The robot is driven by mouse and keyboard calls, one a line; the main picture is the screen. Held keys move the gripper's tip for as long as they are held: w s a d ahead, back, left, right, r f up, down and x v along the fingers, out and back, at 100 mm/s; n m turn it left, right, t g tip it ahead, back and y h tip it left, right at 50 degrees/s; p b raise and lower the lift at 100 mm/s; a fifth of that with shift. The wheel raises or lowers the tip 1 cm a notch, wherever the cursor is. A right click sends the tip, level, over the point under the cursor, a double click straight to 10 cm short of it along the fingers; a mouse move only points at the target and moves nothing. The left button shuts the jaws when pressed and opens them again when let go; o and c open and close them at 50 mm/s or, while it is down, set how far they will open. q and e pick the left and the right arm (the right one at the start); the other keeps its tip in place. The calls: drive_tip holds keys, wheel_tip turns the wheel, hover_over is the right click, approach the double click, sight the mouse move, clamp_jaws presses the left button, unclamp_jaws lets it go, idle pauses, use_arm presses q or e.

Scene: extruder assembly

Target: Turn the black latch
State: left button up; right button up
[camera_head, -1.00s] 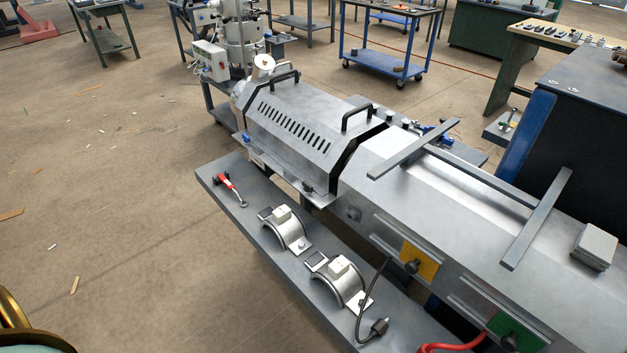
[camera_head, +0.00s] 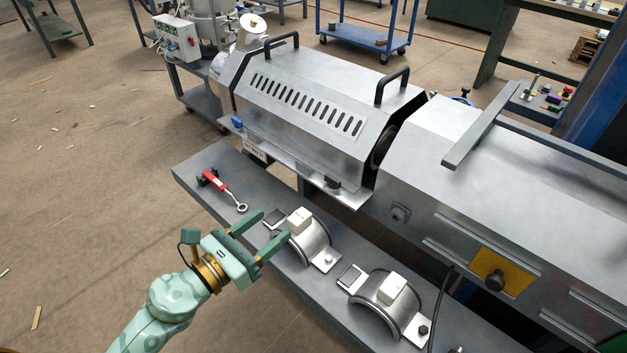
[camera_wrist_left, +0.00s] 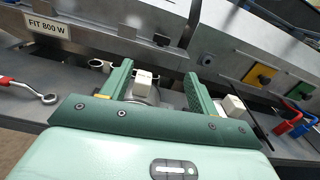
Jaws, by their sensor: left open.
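The black latch (camera_head: 333,183) is a small dark piece on the lower flange of the slotted metal cover (camera_head: 310,100), near its right end. A small black piece that looks like it shows above my fingers in the left wrist view (camera_wrist_left: 162,40). Its exact turn is too small to tell. My left gripper (camera_head: 272,227) is open and empty, over the shelf near the curved heater band, below and left of the latch. Its two green fingers, also in the left wrist view (camera_wrist_left: 157,75), point toward the machine's side. My right gripper is not in view.
Two curved heater bands (camera_head: 316,242) (camera_head: 373,290) with white blocks sit on the grey shelf (camera_head: 203,164). A red-handled wrench (camera_head: 222,188) lies to their left. A blue piece (camera_head: 237,122) is at the flange's left end. A yellow plate with a black knob (camera_head: 493,277) is at right.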

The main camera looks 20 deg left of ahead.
use_arm(q)
drive_tip(key=m, duration=0.1)
approach(331, 182)
drive_tip(key=p+x, duration=0.1)
drive_tip(key=x, duration=0.7)
drive_tip(key=c, duration=1)
